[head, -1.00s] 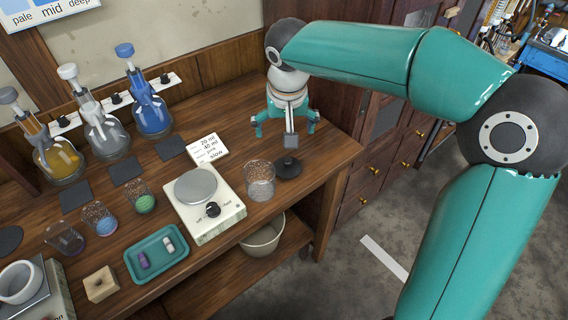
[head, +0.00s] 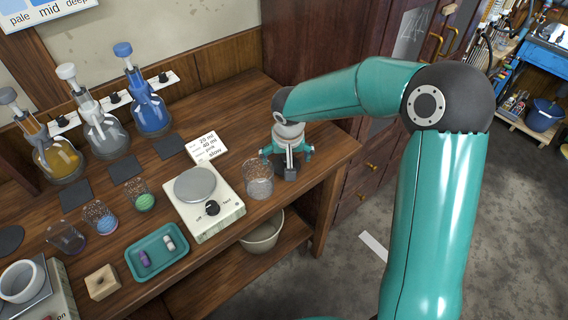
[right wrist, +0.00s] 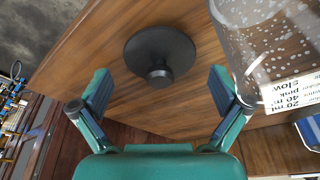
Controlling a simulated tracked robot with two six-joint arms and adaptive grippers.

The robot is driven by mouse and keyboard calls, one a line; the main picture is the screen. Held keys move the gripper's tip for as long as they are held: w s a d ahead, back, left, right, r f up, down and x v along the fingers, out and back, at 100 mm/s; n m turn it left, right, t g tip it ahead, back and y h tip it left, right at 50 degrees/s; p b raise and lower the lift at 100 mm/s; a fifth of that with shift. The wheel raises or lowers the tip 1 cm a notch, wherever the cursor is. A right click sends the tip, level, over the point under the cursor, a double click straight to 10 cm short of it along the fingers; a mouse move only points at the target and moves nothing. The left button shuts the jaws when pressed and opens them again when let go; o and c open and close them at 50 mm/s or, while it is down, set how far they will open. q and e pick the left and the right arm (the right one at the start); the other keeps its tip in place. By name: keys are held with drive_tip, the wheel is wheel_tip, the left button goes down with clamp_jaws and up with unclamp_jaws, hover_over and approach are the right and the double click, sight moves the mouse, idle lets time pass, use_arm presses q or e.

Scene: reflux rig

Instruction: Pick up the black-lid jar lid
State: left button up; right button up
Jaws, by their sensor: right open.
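The black jar lid (right wrist: 160,52) is a flat dark disc with a small round knob, lying on the wooden bench. In the head view my right gripper largely covers it. My right gripper (head: 287,158) is open and empty above the lid. In the right wrist view its two fingertips (right wrist: 160,90) are spread wide, and the lid shows beyond them, centred between them. A clear jar with white specks (head: 259,180) stands just left of the gripper; it also shows at the upper right of the right wrist view (right wrist: 275,40). My left gripper is out of view.
A teal tray (head: 157,252), small beakers and several flasks stand farther left. The bench's right edge is close to the lid. A bowl (head: 262,232) sits on the lower shelf.

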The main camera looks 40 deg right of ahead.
drive_tip(key=shift+w+f, duration=0.1)
drive_tip(key=shift+f, duration=0.3)
drive_tip(key=shift+c, duration=0.3)
